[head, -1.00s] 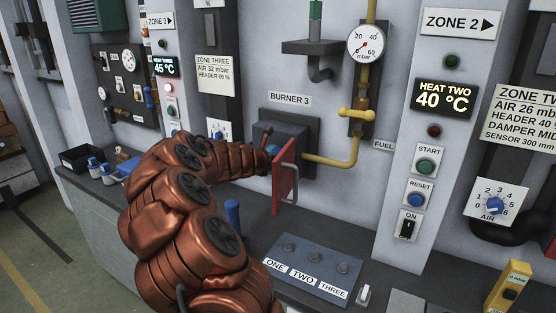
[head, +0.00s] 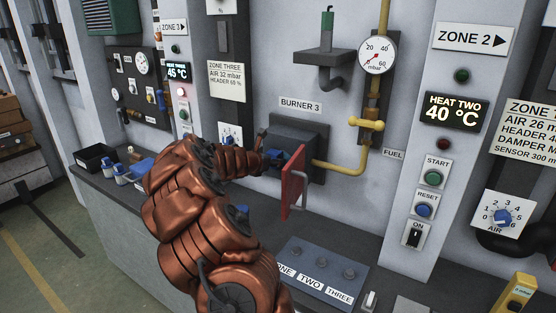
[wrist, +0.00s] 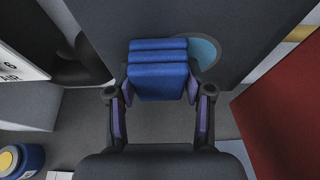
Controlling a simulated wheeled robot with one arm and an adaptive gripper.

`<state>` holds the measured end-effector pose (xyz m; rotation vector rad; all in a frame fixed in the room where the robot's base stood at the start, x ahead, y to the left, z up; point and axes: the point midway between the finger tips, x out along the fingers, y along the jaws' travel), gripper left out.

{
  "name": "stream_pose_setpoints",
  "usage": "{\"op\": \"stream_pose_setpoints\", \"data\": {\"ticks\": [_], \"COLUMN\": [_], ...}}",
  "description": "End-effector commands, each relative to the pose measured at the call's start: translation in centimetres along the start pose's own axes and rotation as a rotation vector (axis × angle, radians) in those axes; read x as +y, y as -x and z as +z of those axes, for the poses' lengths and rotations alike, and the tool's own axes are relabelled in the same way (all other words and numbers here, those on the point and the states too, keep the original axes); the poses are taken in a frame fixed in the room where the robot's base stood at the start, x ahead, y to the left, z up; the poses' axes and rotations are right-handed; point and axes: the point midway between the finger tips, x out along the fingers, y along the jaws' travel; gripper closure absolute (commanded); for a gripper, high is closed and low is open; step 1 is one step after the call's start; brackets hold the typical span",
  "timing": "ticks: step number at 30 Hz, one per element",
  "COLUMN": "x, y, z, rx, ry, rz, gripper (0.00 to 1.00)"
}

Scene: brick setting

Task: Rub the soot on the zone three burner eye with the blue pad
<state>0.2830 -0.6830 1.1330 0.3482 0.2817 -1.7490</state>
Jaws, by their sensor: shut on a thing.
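My gripper (wrist: 159,92) is shut on the blue pad (wrist: 158,68), a ribbed block between its two fingers. In the wrist view the pad is in front of a dark panel and overlaps the left part of a round teal eye (wrist: 207,52). I cannot tell whether the pad touches it, and no soot can be made out. In the head view my gripper (head: 270,158) is at the front of the burner housing (head: 295,133) under the BURNER 3 label.
The red door also shows close on the right in the wrist view (wrist: 285,100). A yellow fuel pipe (head: 340,168) with a valve runs right of the burner. Bottles (head: 122,173) stand at left.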

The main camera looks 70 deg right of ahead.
Motion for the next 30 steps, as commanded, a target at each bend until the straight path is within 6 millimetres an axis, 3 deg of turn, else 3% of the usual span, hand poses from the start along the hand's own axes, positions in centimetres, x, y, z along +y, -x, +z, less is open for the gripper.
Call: {"op": "stream_pose_setpoints", "data": {"ticks": [4,14,30], "x": [0.9,1.0,1.1], "y": [0.1,0.1,3.9], "z": [0.0,-0.1,-1.7], "rx": [0.002,0.001,0.000], "ry": [0.001,0.001,0.002], "rz": [0.000,-0.002,-0.001], "gripper": [0.77,0.77,0.77]}}
